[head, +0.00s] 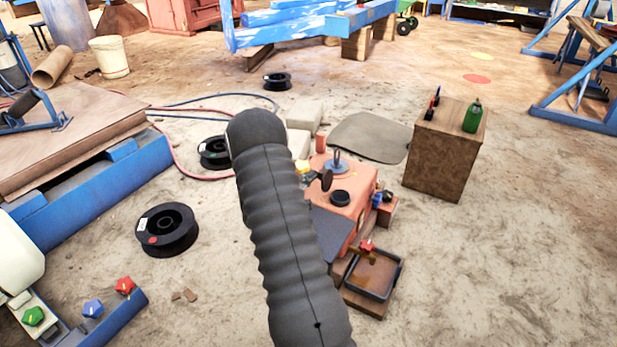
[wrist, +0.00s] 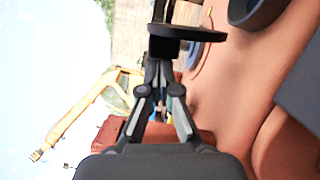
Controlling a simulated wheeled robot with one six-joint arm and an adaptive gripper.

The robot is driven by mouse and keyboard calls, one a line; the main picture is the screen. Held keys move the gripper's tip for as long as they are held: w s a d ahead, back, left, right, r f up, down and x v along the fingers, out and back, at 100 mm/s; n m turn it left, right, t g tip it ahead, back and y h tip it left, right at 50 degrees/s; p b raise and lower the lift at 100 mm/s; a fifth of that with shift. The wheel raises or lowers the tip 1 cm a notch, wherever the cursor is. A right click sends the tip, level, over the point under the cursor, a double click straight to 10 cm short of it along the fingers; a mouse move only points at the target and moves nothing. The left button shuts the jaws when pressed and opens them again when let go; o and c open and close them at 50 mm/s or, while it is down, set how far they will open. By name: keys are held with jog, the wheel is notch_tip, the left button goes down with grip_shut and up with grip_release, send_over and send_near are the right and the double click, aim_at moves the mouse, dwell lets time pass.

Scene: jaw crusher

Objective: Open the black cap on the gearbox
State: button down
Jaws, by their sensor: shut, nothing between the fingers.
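The orange gearbox (head: 352,185) stands on the ground just right of my arm, and fills the right side of the wrist view (wrist: 235,85). A round black cap piece (head: 340,198) sits on its top; it also shows at the wrist view's upper right (wrist: 257,8). A dark disc (head: 326,181) stands on edge beside it, seen nearly edge-on in the wrist view (wrist: 187,32). I cannot tell whether this is the cap's lid. My gripper (wrist: 161,50) is shut and empty, its tips at or against the disc; contact is unclear. My arm mostly hides it in the head view.
A blue lifting eye plate (head: 338,163) stands on the gearbox near the disc. A dark tray (head: 372,275) lies in front. A wooden box (head: 447,155) with a green bottle (head: 472,117) stands to the right. Black spools (head: 167,229) lie left. Bare ground lies at right front.

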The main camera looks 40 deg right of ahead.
jog(key=a+p, duration=0.2)
jog(key=a, duration=0.8)
jog(key=shift+s+f, duration=0.15)
jog(key=shift+s, duration=0.25)
